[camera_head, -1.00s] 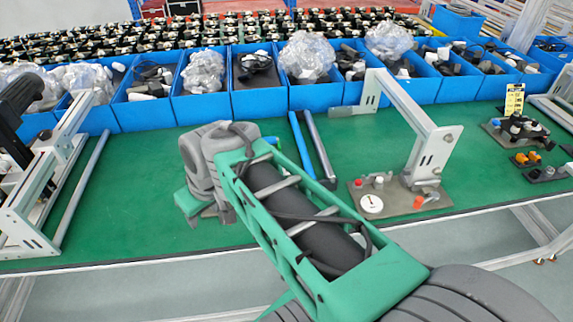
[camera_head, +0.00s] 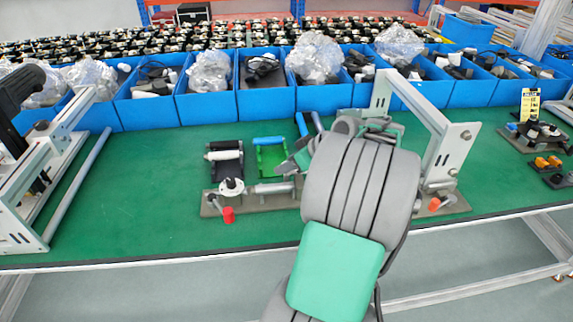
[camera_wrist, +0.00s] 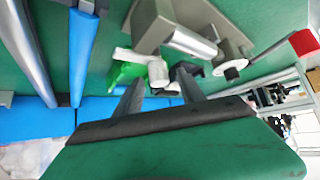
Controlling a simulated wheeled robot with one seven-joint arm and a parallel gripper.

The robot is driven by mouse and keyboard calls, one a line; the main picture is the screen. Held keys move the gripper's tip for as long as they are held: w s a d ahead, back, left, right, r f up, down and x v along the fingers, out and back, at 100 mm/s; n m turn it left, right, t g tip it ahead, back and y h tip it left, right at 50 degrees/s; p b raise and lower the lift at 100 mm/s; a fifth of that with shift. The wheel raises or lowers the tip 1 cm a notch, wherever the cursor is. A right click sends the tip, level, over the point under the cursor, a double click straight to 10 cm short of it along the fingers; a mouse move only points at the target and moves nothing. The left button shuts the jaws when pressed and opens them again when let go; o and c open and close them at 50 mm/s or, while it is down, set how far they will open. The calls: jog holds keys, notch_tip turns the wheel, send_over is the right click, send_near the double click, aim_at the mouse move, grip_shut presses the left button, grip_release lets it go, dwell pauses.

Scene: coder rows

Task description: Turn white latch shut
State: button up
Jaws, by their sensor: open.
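A grey base plate (camera_head: 252,203) on the green bench carries a round white knob (camera_head: 231,187), a red-tipped part (camera_head: 229,214) and a silver cylinder (camera_head: 270,188). In the wrist view, a short white cylinder with a white arm (camera_wrist: 158,72) shows beside a green part (camera_wrist: 123,74). I cannot tell for sure which white part is the latch. My gripper (camera_wrist: 157,84) is open, its two dark fingers apart; the white cylinder appears between their tips, with no clear contact. In the head view, my arm hides most of the gripper and part of the plate.
A grey-white frame (camera_head: 445,155) stands right of my arm, with another red-tipped part (camera_head: 434,203) at its foot. A blue bar (camera_wrist: 82,50) and a silver bar (camera_wrist: 25,50) lie close by. Blue bins (camera_head: 265,100) line the back.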

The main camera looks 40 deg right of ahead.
jog(key=shift+w+f, duration=0.35)
grip_shut()
dwell(0.3)
